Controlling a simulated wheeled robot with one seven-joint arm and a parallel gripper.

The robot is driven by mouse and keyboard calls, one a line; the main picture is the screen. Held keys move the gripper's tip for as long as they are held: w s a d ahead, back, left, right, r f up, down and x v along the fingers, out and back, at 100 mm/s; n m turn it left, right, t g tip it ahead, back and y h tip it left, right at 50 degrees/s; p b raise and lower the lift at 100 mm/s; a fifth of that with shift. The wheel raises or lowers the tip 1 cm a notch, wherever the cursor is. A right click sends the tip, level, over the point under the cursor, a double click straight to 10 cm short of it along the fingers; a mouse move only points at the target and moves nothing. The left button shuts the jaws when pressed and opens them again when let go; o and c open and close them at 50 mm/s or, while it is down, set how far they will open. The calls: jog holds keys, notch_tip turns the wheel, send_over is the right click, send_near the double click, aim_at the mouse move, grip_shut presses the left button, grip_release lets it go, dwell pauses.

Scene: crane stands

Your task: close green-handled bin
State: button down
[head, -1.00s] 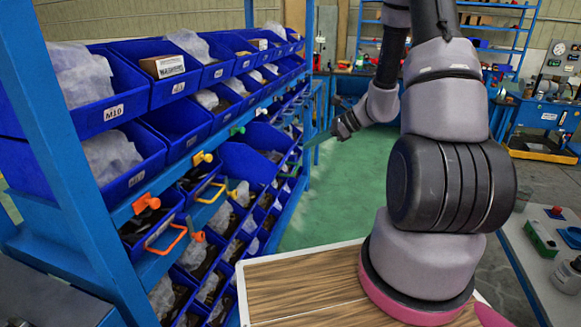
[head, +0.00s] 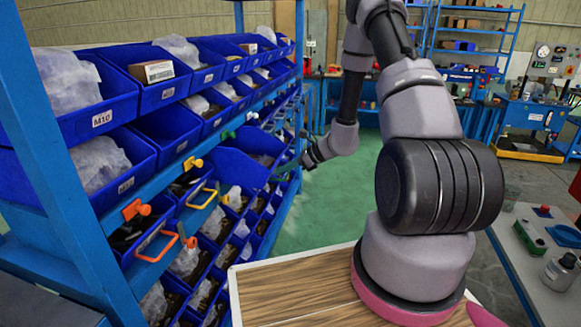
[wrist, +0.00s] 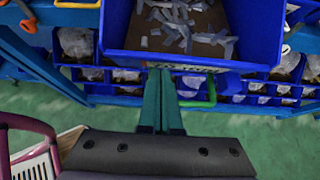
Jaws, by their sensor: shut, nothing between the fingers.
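The green-handled bin (wrist: 250,45) is blue and is pulled out from the rack, with grey-white pieces on a brown bottom. Its green handle (wrist: 207,95) shows at the front, right of my fingers. In the head view the pulled-out bin (head: 236,160) juts from the rack's middle level. My gripper (wrist: 160,75) is shut and empty, its two teal fingers together at the bin's front edge, left of the handle. I cannot tell whether the tips touch the bin. In the head view my gripper (head: 290,167) is beside the bin's front, small and partly unclear.
The blue rack (head: 75,190) holds several rows of blue bins. An orange-handled bin (head: 155,240) and a yellow-handled bin (head: 200,205) are nearer on the left. Green floor (head: 345,205) is clear beside the rack. A workbench (head: 510,250) stands at the right.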

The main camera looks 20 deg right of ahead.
jog(key=shift+a+f, duration=0.1)
jog(key=shift+a, duration=0.1)
jog(key=w+a, duration=0.3)
jog(key=a, duration=0.2)
jog(key=w+a, duration=0.3)
jog(key=a, duration=0.3)
jog(key=w+a, duration=0.3)
jog(key=a, duration=0.2)
jog(key=shift+w+a, duration=0.25)
jog(key=shift+w, duration=0.05)
jog(key=shift+w+a, duration=0.15)
jog(key=shift+a, duration=0.15)
jog(key=shift+r, duration=0.2)
